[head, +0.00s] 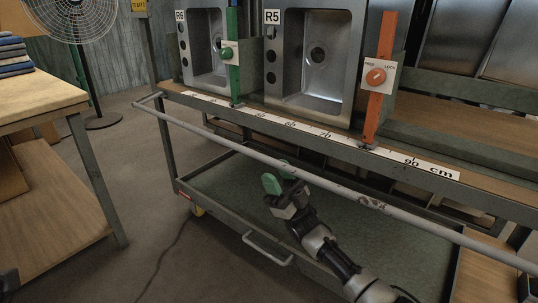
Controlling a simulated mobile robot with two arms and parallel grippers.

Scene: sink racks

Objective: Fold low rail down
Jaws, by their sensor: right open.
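The low rail (420,224) is a grey bar with worn patches. It runs along the front of the rack, slanting from upper left to lower right, and stands out in front of the shelf edge. My right gripper (279,176) has green fingers and reaches up from the lower right. It is open, with its fingertips at the rail's middle stretch in the picture. One finger shows on the near side and part of the other shows near the rail line. I cannot tell whether they touch the rail. My left gripper is not in view.
Two steel sinks (314,58) stand on the rack behind a centimetre scale (300,128). A green post (234,70) and an orange post (380,85) with a knob (376,76) rise there. A wooden table (35,88) and a fan (72,12) are left, with open floor between.

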